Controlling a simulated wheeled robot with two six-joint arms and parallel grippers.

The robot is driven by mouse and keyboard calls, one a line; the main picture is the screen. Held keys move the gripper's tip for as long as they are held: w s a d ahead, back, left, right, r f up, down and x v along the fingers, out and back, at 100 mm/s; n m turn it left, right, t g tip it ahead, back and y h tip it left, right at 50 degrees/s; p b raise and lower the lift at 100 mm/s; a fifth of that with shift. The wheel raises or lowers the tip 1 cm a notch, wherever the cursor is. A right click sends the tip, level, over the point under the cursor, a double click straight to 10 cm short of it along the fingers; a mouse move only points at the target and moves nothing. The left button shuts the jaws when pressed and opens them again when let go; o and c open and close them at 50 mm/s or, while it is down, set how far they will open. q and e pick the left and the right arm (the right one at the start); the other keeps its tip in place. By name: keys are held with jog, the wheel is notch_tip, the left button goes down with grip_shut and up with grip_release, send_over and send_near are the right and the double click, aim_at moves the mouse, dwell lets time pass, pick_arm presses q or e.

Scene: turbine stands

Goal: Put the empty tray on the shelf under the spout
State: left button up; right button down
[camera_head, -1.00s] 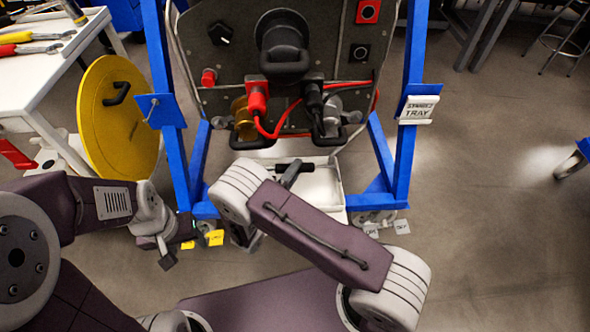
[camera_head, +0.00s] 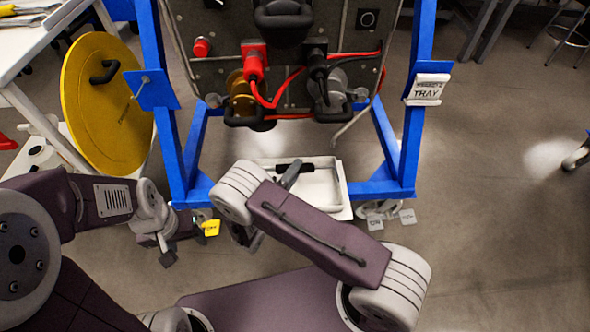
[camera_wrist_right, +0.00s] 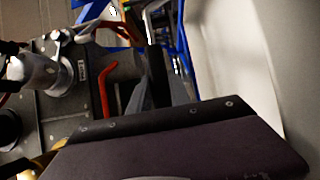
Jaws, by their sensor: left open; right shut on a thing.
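The white tray (camera_head: 325,190) shows in the head view low between the blue legs of the stand, partly hidden behind my right arm. It looks empty where I can see it. My right gripper (camera_head: 290,172) is shut on the tray's dark handle at its far edge. In the right wrist view a large pale wall, likely the tray (camera_wrist_right: 238,60), fills the right side. A thin grey curved pipe (camera_head: 350,124), perhaps the spout, hangs below the panel. I cannot make out the shelf. My left gripper (camera_head: 167,247) is open and empty at lower left.
The blue stand (camera_head: 415,120) rises on both sides of the tray. Its panel carries red and black plugs with cables (camera_head: 275,92). A yellow disc (camera_head: 105,105) leans at left beside a white table (camera_head: 35,40).

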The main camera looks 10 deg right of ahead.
jog(key=shift+f+b, duration=0.3)
jog(key=c, duration=1)
grip_release()
jog(key=shift+o, duration=0.2)
jog(key=v, duration=0.7)
jog(key=shift+d+r, duration=0.1)
jog(key=shift+d, duration=0.05)
